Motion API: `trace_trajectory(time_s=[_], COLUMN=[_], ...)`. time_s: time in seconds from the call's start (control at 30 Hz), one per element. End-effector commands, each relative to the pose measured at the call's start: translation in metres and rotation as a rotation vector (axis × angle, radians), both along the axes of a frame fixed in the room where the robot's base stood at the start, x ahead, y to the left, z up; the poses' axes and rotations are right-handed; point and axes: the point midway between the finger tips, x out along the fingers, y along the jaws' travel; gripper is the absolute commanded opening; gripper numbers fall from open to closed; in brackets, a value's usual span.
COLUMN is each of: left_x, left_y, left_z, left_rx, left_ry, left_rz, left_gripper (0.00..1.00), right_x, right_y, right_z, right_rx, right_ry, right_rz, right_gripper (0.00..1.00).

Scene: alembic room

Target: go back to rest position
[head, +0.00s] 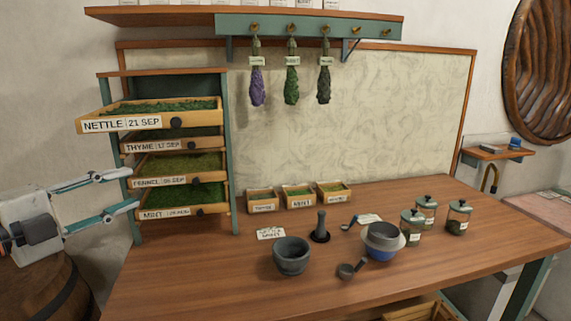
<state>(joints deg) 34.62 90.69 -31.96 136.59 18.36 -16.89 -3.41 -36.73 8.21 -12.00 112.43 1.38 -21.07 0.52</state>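My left gripper (130,188) comes in from the left edge, beside the left post of the drying rack. Its two fingers are spread apart with nothing between them. The rack (138,226) holds several labelled trays of green herbs. The top one, the nettle tray (143,124), juts out further than the trays below it. Whether the fingertips touch the rack post, I cannot tell. My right gripper does not show in the head view.
The wooden table (200,285) bears a grey mortar (291,257), a pestle (320,230), a bowl (381,246), a scoop (347,270), small herb boxes (298,203) and lidded jars (459,222). Herb bundles (291,80) hang above. A barrel (62,292) stands at lower left. The table's front left is clear.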

Motion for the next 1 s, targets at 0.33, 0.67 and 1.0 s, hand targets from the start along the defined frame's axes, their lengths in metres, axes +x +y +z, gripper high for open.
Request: trace_trajectory(time_s=[0.33,0.67,1.0], left_x=[0.015,-0.013,-0.104], left_y=[-0.041,-0.020,0.034], left_z=[-0.119,-0.240,-0.363], left_rx=[-0.162,-0.309,-0.343], left_ry=[0.126,0.330,0.611], left_rz=[0.140,0.475,0.896], left_gripper=[0.34,0.34,0.34], right_x=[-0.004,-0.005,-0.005], right_y=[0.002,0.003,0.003], right_z=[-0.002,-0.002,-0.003], right_rx=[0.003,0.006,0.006], right_ry=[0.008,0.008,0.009], right_rz=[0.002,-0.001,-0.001], right_gripper=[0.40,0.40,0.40])
